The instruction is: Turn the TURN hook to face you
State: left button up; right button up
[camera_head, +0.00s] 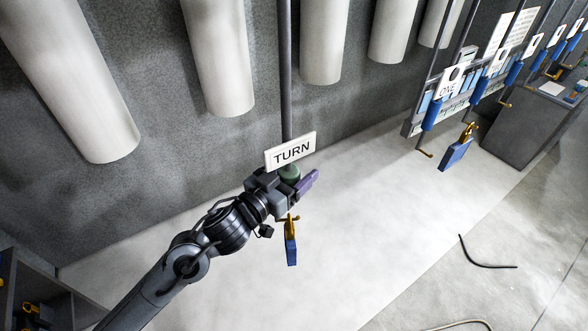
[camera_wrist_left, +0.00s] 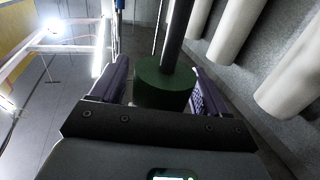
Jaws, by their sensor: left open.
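The TURN sign (camera_head: 290,151) is a white plate on a dark vertical rod (camera_head: 285,70) near the middle of the head view. Below it is a green collar (camera_head: 290,173), partly hidden by my gripper. A small brass hook (camera_head: 291,220) shows under the gripper with a blue tag-like piece (camera_head: 291,251) hanging from it; its exact facing is hard to tell. My left gripper (camera_head: 287,184) is open, with purple fingers on both sides of the green collar. In the left wrist view the collar (camera_wrist_left: 162,84) stands between the fingers (camera_wrist_left: 160,66), with a gap visible at the right. My right gripper is out of view.
Large white cylinders (camera_head: 218,55) hang along the back. At the right, a rack carries signs such as ONE (camera_head: 448,88) and blue pieces; another blue piece (camera_head: 455,153) hangs from a brass hook. A dark cable (camera_head: 487,262) lies on the floor. The pale floor around the gripper is clear.

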pick_arm(q)
jog(key=shift+c, duration=0.2)
jog(key=c, duration=0.9)
